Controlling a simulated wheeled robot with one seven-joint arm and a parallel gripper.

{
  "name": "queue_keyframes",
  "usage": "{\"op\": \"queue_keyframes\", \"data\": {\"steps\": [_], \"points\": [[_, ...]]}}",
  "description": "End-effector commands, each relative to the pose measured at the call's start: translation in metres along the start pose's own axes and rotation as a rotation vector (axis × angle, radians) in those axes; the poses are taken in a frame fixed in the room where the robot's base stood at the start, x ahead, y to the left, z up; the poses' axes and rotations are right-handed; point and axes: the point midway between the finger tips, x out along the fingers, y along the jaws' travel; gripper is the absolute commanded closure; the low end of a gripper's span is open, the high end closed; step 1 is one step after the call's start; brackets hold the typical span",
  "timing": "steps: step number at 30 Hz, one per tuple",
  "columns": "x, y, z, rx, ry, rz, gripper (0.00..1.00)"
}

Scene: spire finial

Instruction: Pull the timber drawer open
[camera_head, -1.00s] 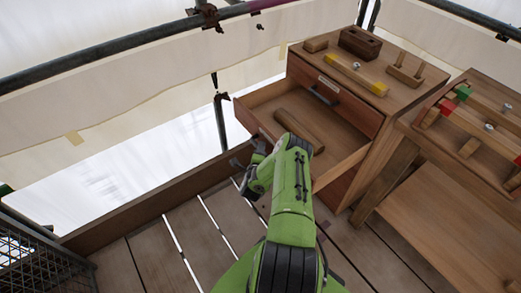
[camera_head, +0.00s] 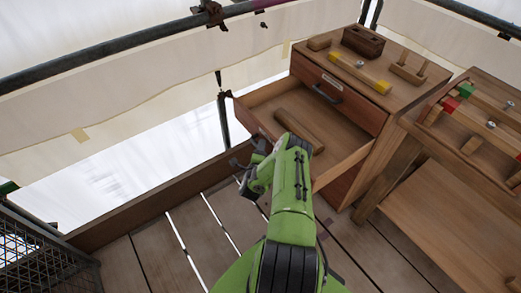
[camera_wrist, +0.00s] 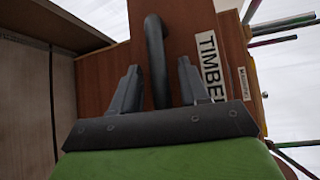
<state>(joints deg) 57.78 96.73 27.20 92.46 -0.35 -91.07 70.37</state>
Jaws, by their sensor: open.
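The timber drawer (camera_head: 340,148) is pulled well out of the wooden cabinet, and a wooden block (camera_head: 300,130) lies inside it. In the wrist view, its front (camera_wrist: 183,25) carries a label reading "TIMBE", the rest hidden behind a finger. A dark bar handle (camera_wrist: 155,55) stands on that front. My gripper (camera_wrist: 158,72) is open, with one finger on each side of the handle and gaps visible between. In the head view my gripper (camera_head: 246,162) is at the drawer's outer end, where my arm hides much of the drawer front and the handle.
A closed upper drawer (camera_head: 338,90) with its own handle sits above. Blocks and a yellow-ended bar (camera_head: 360,74) lie on the cabinet top. A workbench (camera_head: 480,120) stands at the right. A mesh crate (camera_head: 40,255) is at the lower left. Plank floor is clear.

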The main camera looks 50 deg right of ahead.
Motion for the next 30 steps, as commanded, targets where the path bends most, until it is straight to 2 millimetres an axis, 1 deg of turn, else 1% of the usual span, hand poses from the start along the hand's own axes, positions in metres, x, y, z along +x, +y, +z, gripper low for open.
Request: {"op": "queue_keyframes", "data": {"steps": [2, 5, 8, 15, 17, 23, 30], "points": [[0.000, 0.000, 0.000, 0.000, 0.000, 0.000, 0.56], [-0.008, -0.001, 0.001, -0.001, -0.002, 0.002, 0.56], [-0.029, -0.002, 0.001, -0.001, -0.003, 0.005, 0.56], [-0.099, -0.002, 0.002, -0.002, -0.004, 0.008, 0.56], [-0.112, -0.004, 0.001, -0.001, -0.001, 0.006, 0.56], [-0.135, -0.008, 0.001, -0.002, -0.001, 0.003, 0.56], [-0.153, -0.005, 0.001, -0.001, 0.000, 0.001, 0.56]]}}
